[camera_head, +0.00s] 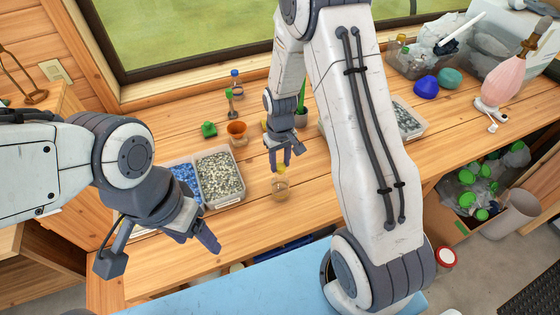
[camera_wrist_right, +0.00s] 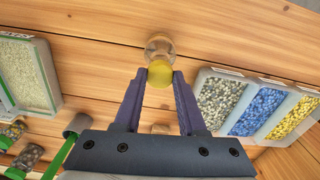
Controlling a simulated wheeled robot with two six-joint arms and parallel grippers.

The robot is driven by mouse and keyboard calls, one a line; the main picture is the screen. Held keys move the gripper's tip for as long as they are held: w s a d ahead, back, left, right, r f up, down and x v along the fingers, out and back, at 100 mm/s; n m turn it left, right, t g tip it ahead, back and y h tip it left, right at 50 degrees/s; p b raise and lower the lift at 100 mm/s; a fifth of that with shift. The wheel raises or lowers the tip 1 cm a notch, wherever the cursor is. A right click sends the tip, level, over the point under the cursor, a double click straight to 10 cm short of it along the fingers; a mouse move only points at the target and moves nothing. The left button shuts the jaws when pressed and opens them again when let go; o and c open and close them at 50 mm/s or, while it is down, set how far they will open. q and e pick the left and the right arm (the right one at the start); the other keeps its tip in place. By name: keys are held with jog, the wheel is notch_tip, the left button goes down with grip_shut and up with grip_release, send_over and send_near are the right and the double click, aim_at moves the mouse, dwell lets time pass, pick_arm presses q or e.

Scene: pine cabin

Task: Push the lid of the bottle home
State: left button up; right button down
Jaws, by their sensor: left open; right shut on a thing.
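A small clear bottle (camera_head: 280,189) stands upright on the wooden table. It also shows in the right wrist view (camera_wrist_right: 158,45), beyond the lid. A yellow lid (camera_wrist_right: 160,73) sits between the fingertips of my right gripper (camera_wrist_right: 160,78), which is shut on it. In the head view my right gripper (camera_head: 281,166) points down right over the bottle's top. The fingers partly hide the lid there, and I cannot tell whether it touches the bottle's mouth or how deep it sits. My left gripper (camera_head: 205,232) is open and empty, near the table's front left.
A divided tray (camera_head: 208,207) of blue and pale pellets stands left of the bottle. Another pellet tray (camera_head: 420,128) lies right. Table around the bottle's front is clear.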

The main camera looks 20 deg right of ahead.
jog(key=shift+f, duration=0.15)
dwell(0.5)
jog(key=shift+f+b, duration=0.85)
jog(key=shift+f, duration=0.25)
jog(key=shift+c, duration=2)
grip_release()
jog(key=shift+r, duration=0.1)
